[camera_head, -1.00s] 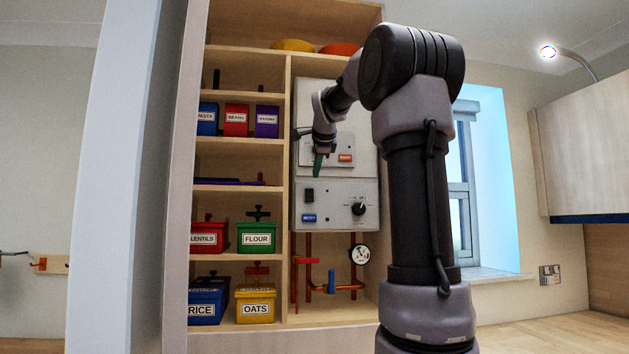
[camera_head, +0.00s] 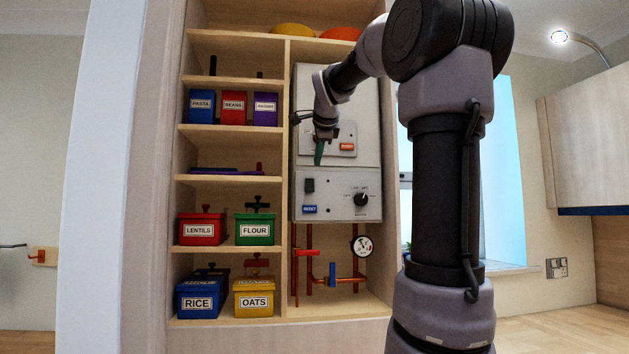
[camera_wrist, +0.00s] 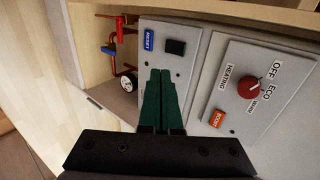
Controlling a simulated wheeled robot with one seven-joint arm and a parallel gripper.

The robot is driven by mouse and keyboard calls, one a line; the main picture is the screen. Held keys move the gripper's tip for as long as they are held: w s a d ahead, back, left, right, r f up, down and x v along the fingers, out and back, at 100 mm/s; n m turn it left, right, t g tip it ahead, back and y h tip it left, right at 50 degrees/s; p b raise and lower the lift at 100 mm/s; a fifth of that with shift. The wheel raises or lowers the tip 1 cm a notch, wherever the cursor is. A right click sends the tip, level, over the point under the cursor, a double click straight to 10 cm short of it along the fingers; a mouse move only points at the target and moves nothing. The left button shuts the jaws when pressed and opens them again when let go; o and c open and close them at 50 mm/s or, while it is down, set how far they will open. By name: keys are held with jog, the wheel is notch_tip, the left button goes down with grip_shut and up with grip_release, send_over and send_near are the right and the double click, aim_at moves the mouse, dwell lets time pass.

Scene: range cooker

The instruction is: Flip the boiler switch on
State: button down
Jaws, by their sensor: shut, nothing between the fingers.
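The boiler (camera_head: 338,195) is a grey box in the right part of the shelf unit, with a small black rocker switch (camera_head: 310,186) on its lower panel. The switch also shows in the wrist view (camera_wrist: 175,47), near the blue reset button (camera_wrist: 149,40). I cannot tell which way the switch is set. My gripper (camera_head: 319,162) has green fingers pressed together, empty. In the head view its tips are just above and slightly right of the switch. In the wrist view the fingertips (camera_wrist: 160,70) lie just short of the switch, with a narrow gap in the picture.
A round black knob (camera_head: 361,199) sits right of the switch. A heating panel with a red dial (camera_wrist: 248,87) and orange boost button (camera_wrist: 217,119) is above. Copper pipes (camera_head: 310,275) and a gauge (camera_head: 362,246) hang below. Shelves with labelled boxes (camera_head: 201,230) stand left.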

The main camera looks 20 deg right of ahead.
send_near(310, 189)
notch_tip(310, 189, down, 3)
jog(key=w, duration=0.3)
jog(key=d, duration=0.1)
jog(key=shift+w+f, duration=0.25)
jog(key=shift+w, duration=0.15)
jog(key=shift+w+d+f, duration=0.1)
jog(key=shift+w+d, duration=0.1)
jog(key=shift+w, duration=0.4)
jog(key=shift+w, duration=0.15)
